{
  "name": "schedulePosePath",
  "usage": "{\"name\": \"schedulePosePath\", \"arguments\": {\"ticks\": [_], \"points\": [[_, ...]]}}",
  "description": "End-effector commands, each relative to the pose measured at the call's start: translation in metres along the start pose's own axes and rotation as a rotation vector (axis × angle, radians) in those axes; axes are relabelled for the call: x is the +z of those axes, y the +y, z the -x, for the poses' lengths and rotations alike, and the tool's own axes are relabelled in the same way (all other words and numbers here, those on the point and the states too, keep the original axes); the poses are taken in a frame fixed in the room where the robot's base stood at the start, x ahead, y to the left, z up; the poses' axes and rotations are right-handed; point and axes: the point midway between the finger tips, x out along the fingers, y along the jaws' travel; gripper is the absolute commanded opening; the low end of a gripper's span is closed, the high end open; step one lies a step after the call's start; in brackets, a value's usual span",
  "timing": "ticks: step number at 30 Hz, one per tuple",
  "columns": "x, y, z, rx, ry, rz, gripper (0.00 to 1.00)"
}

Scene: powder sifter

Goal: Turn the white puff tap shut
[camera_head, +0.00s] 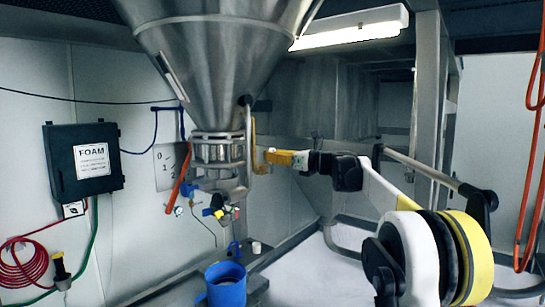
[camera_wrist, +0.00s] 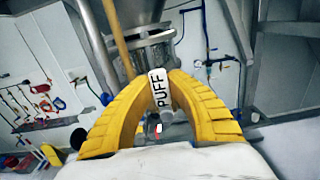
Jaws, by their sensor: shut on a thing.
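The white tap handle (camera_wrist: 159,91) marked PUFF stands between my gripper's two yellow fingers in the wrist view. My gripper (camera_wrist: 161,78) is shut on it, with a finger on each side and the label facing the camera. In the head view my gripper (camera_head: 262,157) reaches in from the right to the neck below the steel hopper (camera_head: 215,65). The white handle cannot be made out there. The tap's body is mostly hidden behind the fingers in the wrist view.
An orange lever (camera_head: 180,178) hangs beside a numbered plate (camera_head: 164,166), left of the neck. Small coloured valves (camera_head: 217,206) sit below it. A blue bucket (camera_head: 226,285) stands lower down. A black FOAM box (camera_head: 84,161) is on the left wall. Red hoses (camera_head: 531,150) hang at the right.

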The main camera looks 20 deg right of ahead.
Motion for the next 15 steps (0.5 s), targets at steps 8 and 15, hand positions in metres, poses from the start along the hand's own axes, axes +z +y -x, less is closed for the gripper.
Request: {"name": "schedulePosePath", "arguments": {"ticks": [8,15], "points": [[0.0010,0.0000,-0.0002,-0.001,-0.002,-0.001,0.41],[0.0005,-0.0001,-0.0001,-0.001,-0.001,0.000,0.41]]}}
